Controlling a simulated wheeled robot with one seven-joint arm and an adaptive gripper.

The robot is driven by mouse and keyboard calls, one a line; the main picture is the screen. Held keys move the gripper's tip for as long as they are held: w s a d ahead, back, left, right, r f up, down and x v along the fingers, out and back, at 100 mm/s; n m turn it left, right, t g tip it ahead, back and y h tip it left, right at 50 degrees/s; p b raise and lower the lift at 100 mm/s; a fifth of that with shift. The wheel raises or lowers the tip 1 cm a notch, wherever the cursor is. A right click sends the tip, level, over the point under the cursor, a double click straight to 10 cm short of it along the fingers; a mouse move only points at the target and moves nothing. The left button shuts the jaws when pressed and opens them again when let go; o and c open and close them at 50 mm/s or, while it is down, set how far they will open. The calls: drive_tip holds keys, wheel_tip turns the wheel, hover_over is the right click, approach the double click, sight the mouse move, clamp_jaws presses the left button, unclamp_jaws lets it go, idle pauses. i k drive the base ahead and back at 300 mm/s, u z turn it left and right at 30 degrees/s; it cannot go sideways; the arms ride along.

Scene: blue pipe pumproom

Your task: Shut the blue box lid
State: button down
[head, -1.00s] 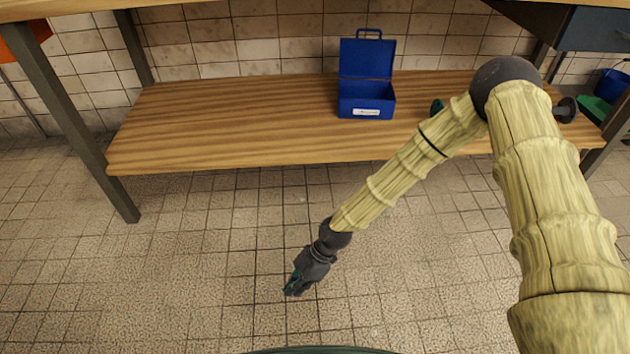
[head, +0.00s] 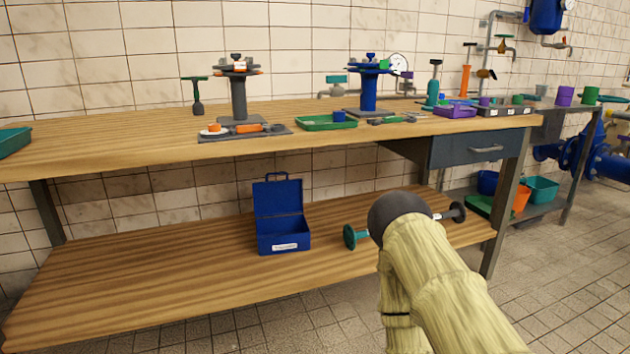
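The blue box (head: 284,238) stands on the lower wooden shelf of the workbench, a little left of the picture's middle. Its blue lid (head: 278,198) is open and stands upright at the back, with a handle on its top edge. A white label is on the box's front. The inside of the box is mostly hidden by its front wall. My arm shows at the lower right, in front of the shelf and to the right of the box.
A teal round-ended object (head: 351,237) lies on the shelf right of the box, beside my arm. The upper bench top (head: 90,153) overhangs the shelf and carries stands, trays and tools. A drawer (head: 478,148) hangs at the right. The shelf left of the box is clear.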

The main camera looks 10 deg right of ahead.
sight(285, 197)
drive_tip(key=z, duration=1.75)
drive_tip(key=i, duration=1.25)
drive_tip(key=u, duration=2.15)
